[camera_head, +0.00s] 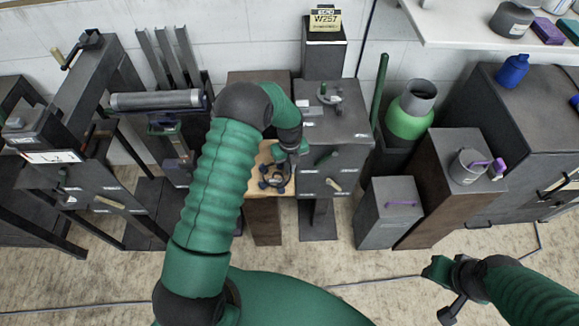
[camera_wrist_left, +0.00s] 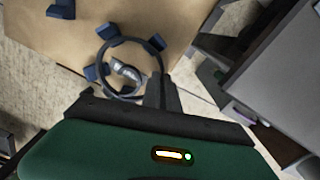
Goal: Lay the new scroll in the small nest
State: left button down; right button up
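A dark ring with several blue blocks around it, seemingly the small nest (camera_head: 273,177), sits on a light wooden top. The ring (camera_wrist_left: 103,62) shows larger in the left wrist view. A small grey metallic piece (camera_wrist_left: 126,73) lies inside the ring; I cannot tell if it is the new scroll. My left gripper (camera_head: 290,152) is just above and beside the ring, at its right. Its dark fingers (camera_wrist_left: 163,90) appear close together with nothing visible between them. My right gripper (camera_head: 447,290) is low at the right, away from the furniture; its fingers are unclear.
A large grey cylinder (camera_head: 157,100) lies across a stand at the left. A grey cabinet (camera_head: 335,125) stands right beside the wooden top (camera_head: 251,183). A green container (camera_head: 405,122) and a box with a purple handle (camera_head: 388,215) stand farther right. The front floor is mostly clear.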

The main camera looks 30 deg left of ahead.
pick_arm(q)
jog(key=shift+a, duration=0.2)
jog(key=c, duration=2)
grip_release()
jog(key=shift+s+f, duration=0.1)
jog(key=o, duration=0.4)
jog(key=shift+o, duration=0.2)
jog(key=shift+d, duration=0.1)
notch_tip(320, 180, up, 17)
jog(key=shift+f, duration=0.1)
